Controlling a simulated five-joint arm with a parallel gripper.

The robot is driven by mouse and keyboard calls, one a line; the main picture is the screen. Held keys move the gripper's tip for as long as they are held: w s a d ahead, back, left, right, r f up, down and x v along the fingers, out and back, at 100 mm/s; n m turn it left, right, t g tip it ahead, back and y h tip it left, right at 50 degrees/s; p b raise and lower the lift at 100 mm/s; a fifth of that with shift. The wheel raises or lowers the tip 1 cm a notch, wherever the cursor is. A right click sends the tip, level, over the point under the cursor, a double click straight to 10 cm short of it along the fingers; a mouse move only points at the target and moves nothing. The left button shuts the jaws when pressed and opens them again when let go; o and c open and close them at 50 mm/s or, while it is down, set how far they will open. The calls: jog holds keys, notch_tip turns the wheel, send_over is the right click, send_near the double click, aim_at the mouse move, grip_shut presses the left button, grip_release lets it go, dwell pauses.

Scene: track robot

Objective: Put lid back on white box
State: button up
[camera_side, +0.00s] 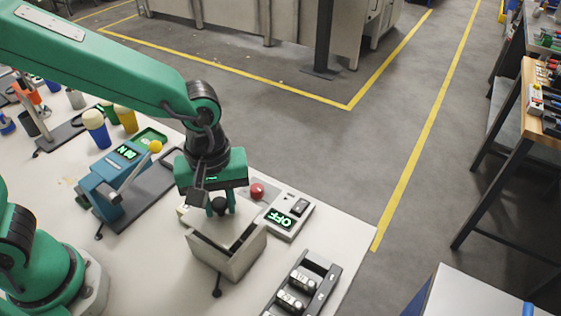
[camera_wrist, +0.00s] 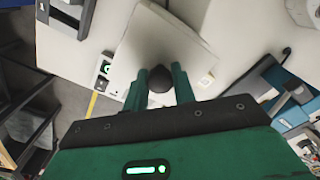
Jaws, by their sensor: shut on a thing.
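The white box (camera_side: 228,262) stands on the table in the side view, with a dark strip of its inside showing along the near left rim. Its white square lid (camera_side: 236,229) is over the box, set toward the back; whether it touches the rim I cannot tell. My gripper (camera_side: 220,208) is shut on the lid's dark round knob (camera_side: 219,204). In the wrist view, my green fingers (camera_wrist: 160,88) are on either side of the knob (camera_wrist: 160,77), and the lid (camera_wrist: 152,45) spreads out beyond it. The box is mostly hidden there under the lid.
A control panel with a red button (camera_side: 257,191) and an "OFF" display (camera_side: 281,219) is close behind the box. A blue lever device (camera_side: 122,187) stands left. A dark rack (camera_side: 302,286) lies at the near right. Bare table is left of the box.

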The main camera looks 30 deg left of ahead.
aim_at(221, 213)
jog(key=shift+f, duration=1.65)
jog(key=shift+f, duration=0.5)
dwell(1.5)
jog(key=o, duration=1.6)
jog(key=shift+c, duration=0.2)
jog(key=shift+r, duration=0.1)
jog(key=shift+r, duration=3.4)
